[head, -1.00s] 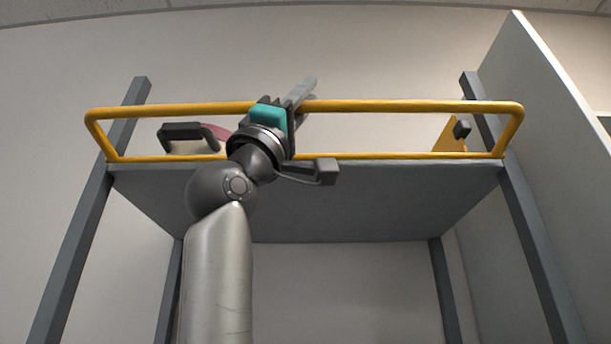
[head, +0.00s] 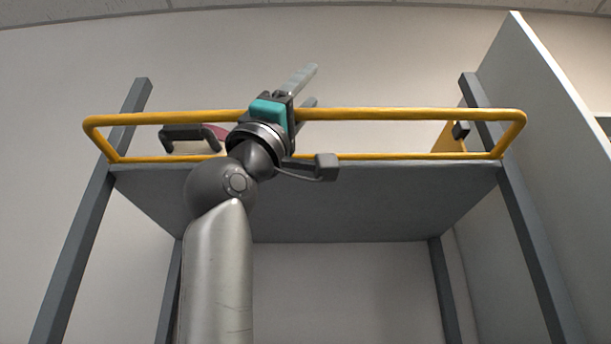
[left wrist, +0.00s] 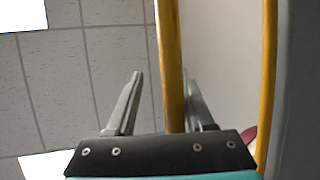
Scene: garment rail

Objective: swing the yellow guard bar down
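The yellow guard bar (head: 400,114) is a long rounded frame across the front edge of the grey shelf, its top rail standing above its lower rail. My left gripper (head: 307,86) is at the top rail, left of its middle, with its fingers pointing up and away. In the left wrist view, the guard bar's rail (left wrist: 170,60) runs between the two spread fingers, closer to the right one. The fingers of my left gripper (left wrist: 160,105) are open, with gaps beside the rail. My right gripper is not in view.
The grey shelf (head: 330,205) hangs between dark grey posts (head: 75,250). Behind the bar are a dark handle-shaped thing (head: 187,132) at left and a yellow piece with a dark block (head: 461,130) at right. A pale panel (head: 550,150) stands close on the right.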

